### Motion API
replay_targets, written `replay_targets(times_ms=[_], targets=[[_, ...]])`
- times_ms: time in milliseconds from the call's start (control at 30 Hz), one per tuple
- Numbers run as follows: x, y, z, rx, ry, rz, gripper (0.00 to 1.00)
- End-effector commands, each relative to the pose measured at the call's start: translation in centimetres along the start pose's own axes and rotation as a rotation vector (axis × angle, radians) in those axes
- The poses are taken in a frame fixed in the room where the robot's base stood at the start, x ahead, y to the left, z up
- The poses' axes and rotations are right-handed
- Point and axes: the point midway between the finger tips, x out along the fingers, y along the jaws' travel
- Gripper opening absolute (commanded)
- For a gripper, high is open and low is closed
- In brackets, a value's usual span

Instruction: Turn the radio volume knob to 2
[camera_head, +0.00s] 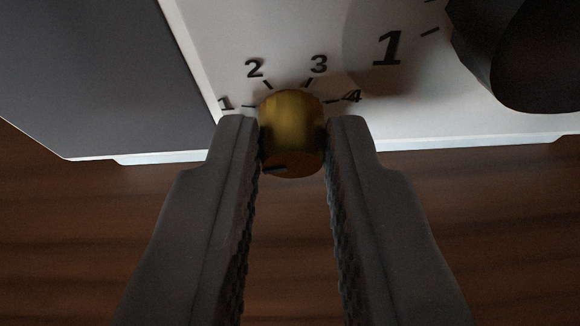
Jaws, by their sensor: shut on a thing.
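The radio (230,40) has a pale front panel. A small gold volume knob (291,120) sticks out of it near the lower edge. Printed marks 1, 2, 3 and 4 fan around the knob from left to right. A dark line on the knob's end face points left, about in line with the 1 mark. My gripper (292,140) has one finger on each side of the knob and is shut on it. The fingers hide parts of the knob's sides.
A large black knob (525,55) stands out at the upper right, with a bigger printed 1 beside it. A dark grey panel (90,75) covers the radio's left part. A brown wooden surface (70,240) lies below, clear where visible.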

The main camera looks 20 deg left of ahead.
Motion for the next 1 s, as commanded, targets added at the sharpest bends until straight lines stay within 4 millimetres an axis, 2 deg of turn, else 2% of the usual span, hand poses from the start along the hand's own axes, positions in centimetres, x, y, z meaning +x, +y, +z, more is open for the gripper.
replay_targets(times_ms=[200,1000], targets=[[-0.2,0.3,-0.4,0.166,-0.011,-0.069,0.0],[0.1,1.2,0.5,0.835,-0.035,-0.353,0.0]])
